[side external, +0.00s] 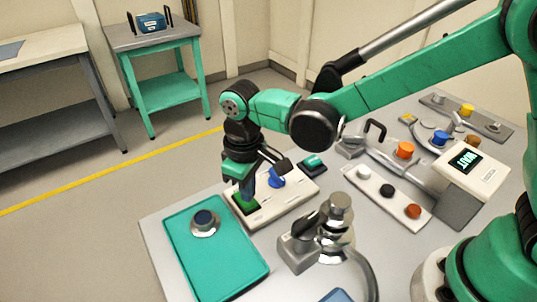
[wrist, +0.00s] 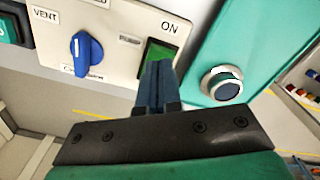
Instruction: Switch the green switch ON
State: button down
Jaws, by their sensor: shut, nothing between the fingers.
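The green switch (wrist: 161,50) is a green rocker in a dark frame on a cream panel (wrist: 111,38), with the word ON printed above it in the wrist view. In the side view the switch (side external: 243,205) sits at the near left end of the panel (side external: 272,213). My gripper (wrist: 157,68) is shut and empty, its fingertips at the switch's lower edge in the wrist view and covering part of it. In the side view my gripper (side external: 246,197) points down over the switch. I cannot tell whether the tips press on it.
A blue knob (wrist: 87,52), labelled VENT, is beside the switch on the same panel. A teal tray (side external: 228,265) with a round dark-topped metal part (side external: 204,222) lies to the left. A metal fixture (side external: 300,250) stands close on the right. A display box (side external: 475,165) stands farther right.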

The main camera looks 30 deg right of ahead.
jog(key=shift+f, duration=0.7)
dwell(0.3)
jog(key=shift+r, duration=3.5)
jog(key=shift+d+r, duration=0.25)
jog(key=shift+d, duration=0.15)
jog(key=s+d+r+m+t, duration=0.1)
jog(key=s+d+m+t, duration=0.2)
jog(key=d, duration=0.5)
jog(key=s+d+r+m+t, duration=0.2)
jog(key=s+d+m+t, duration=0.1)
jog(key=d, duration=0.4)
jog(key=shift+d+r+t, duration=0.15)
jog(key=shift+d+t, duration=0.2)
jog(key=shift+t, duration=0.25)
